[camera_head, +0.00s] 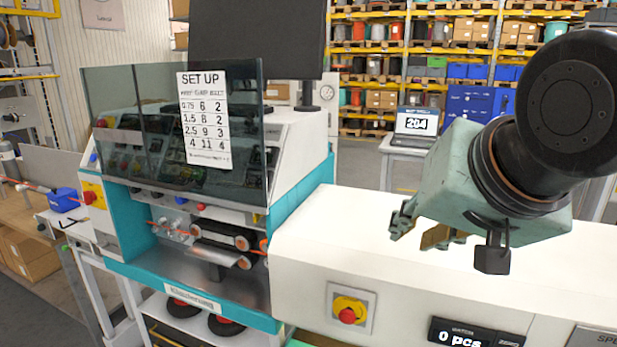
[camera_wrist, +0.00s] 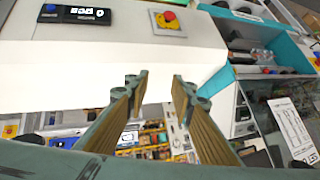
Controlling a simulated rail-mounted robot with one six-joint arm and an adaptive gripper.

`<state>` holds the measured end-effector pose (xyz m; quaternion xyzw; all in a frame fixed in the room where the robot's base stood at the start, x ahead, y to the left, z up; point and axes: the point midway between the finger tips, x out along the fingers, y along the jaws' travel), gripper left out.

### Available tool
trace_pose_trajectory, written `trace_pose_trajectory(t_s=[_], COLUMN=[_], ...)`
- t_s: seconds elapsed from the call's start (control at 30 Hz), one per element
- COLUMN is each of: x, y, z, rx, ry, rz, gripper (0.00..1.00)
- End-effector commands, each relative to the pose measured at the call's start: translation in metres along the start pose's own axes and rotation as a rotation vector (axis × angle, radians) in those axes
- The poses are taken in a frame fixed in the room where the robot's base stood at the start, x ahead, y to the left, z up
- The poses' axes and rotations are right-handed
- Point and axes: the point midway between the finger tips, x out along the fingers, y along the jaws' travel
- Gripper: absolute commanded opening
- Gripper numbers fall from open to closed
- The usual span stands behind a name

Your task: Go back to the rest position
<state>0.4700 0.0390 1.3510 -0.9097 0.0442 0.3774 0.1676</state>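My gripper (camera_head: 425,228) is at the right of the head view, in front of and above the white top of the long machine housing (camera_head: 340,215). In the wrist view my gripper (camera_wrist: 158,85) shows two fingers with tan inner pads, spread apart. Nothing is between the fingers. The wrist view is turned over, with the machine front at the top and the shelves at the bottom.
A cable machine with a teal frame (camera_head: 302,192) and a glass guard with a "SET UP" sheet (camera_head: 205,120) stands left of my gripper. A red stop button (camera_head: 347,315) and a "0 pcs" display (camera_head: 460,338) are on the housing front. A laptop (camera_head: 416,122) stands behind.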

Motion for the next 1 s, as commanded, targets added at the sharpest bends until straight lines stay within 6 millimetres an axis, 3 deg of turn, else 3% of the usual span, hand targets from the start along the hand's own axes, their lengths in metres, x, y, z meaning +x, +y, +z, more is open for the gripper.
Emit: trace_pose_trajectory(t_s=[0.5, 0.7, 1.0], x=[-0.079, -0.105, -0.127], y=[0.059, 0.074, 0.083], z=[0.074, 0.105, 0.132], rx=[-0.179, -0.244, -0.297], ry=[-0.143, -0.203, -0.253], rz=[0.088, 0.099, 0.100], gripper=[0.23, 0.23, 0.23])
